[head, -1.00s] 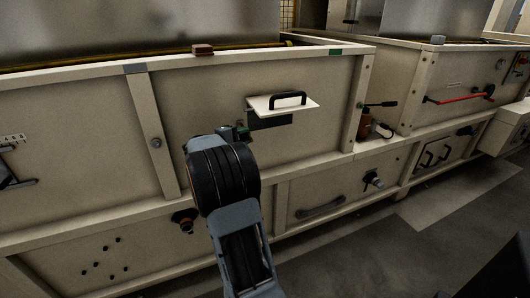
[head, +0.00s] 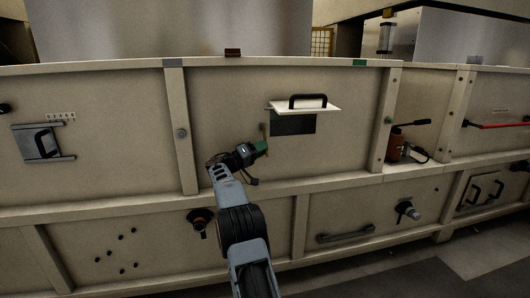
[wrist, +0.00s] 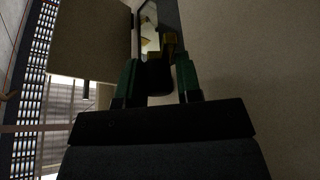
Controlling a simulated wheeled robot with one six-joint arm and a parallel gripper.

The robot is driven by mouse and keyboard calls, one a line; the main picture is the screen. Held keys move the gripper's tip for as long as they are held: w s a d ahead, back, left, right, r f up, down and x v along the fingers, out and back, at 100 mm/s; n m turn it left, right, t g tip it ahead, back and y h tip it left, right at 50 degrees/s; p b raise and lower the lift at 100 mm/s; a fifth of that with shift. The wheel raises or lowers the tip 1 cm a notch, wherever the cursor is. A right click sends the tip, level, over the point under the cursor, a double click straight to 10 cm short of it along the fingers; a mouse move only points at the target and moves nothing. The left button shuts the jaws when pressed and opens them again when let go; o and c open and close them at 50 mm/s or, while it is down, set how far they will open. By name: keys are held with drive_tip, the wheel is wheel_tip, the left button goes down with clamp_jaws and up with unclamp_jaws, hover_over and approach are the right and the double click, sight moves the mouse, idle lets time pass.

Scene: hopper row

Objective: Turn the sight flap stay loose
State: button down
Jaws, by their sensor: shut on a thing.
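The sight flap (head: 318,106), a pale plate with a black handle, stands out from the hopper front, raised above a dark window opening (head: 294,126). The stay (head: 265,131) shows as a thin brass-coloured strip at the left edge of that opening. My gripper (head: 262,147) is at the strip's lower end. In the wrist view its green fingers (wrist: 157,72) are shut on a dark piece, with brass-coloured parts of the stay (wrist: 170,44) just beyond. The flap (wrist: 90,40) shows there at upper left. The fingers hide part of the stay.
A sliding plate with a handle (head: 42,144) is on the panel to the left. A brown bottle-like thing with a black lever (head: 396,147) stands on the ledge at right. A knob (head: 407,210) and a bar handle (head: 345,233) are on the lower panels.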

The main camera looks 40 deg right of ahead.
drive_tip(key=shift+w+d+f+m+g, duration=0.2)
drive_tip(key=shift+w+f+m, duration=0.15)
drive_tip(key=shift+m, duration=0.25)
drive_tip(key=shift+w+d+f+m+g, duration=0.1)
drive_tip(key=shift+w+f+m+g, duration=0.1)
drive_tip(key=shift+w+m, duration=0.3)
drive_tip(key=shift+s, duration=0.15)
drive_tip(key=c, duration=0.9)
unclamp_jaws()
drive_tip(key=shift+d, duration=0.1)
drive_tip(key=p+v, duration=0.2)
drive_tip(key=v, duration=1.1)
drive_tip(key=shift+a+f, duration=0.3)
drive_tip(key=shift+c, duration=0.2)
